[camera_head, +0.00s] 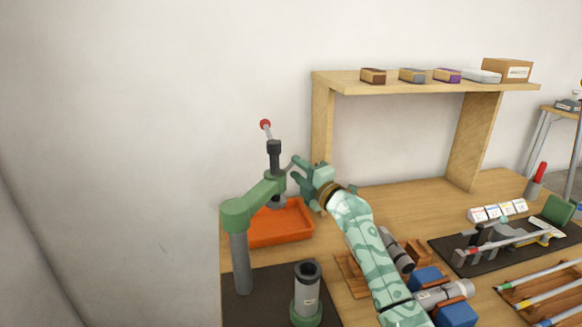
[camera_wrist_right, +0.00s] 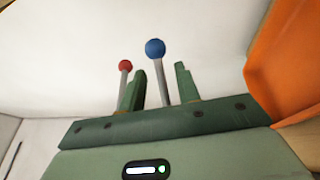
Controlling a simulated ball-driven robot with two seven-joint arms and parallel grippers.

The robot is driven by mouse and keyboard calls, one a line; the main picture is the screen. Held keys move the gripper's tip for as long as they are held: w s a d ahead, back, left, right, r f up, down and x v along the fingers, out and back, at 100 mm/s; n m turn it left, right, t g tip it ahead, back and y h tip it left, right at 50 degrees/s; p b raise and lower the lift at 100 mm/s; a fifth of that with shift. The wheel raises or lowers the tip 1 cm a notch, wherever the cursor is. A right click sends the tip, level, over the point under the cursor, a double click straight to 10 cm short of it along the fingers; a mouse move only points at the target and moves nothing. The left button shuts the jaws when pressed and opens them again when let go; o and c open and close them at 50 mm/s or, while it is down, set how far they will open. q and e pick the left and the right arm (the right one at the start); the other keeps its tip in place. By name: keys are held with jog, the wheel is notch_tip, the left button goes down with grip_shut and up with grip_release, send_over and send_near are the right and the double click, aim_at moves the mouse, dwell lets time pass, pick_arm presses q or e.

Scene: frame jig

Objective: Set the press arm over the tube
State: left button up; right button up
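The press arm (camera_head: 262,192) is green and sits on a grey post (camera_head: 240,262). It points toward the back right, with its dark press head (camera_head: 274,160) above the orange tray, not above the tube. The grey tube (camera_head: 307,290) stands upright in a green base in front. A red-ball lever (camera_head: 265,125) tops the head; the ball also shows in the right wrist view (camera_wrist_right: 125,65). My right gripper (camera_head: 293,169) is beside the head. In the wrist view its fingers (camera_wrist_right: 160,90) are open around a blue-ball rod (camera_wrist_right: 155,48), with gaps on both sides. My left gripper is out of view.
The orange tray (camera_head: 295,225) lies under the press head. A wooden shelf (camera_head: 400,87) with small boxes stands behind. My right arm crosses over wooden blocks, blue blocks (camera_head: 427,278) and grey cylinders. A dark mat with a fixture (camera_head: 500,245) is at right.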

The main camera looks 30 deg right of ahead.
aim_at(292, 165)
jog(key=shift+w+a+r, duration=0.1)
jog(key=shift+w+a, duration=0.05)
jog(key=shift+w, duration=0.7)
jog(key=shift+w+a+r, duration=0.1)
jog(key=shift+w, duration=0.75)
grip_shut()
jog(key=shift+s, duration=0.1)
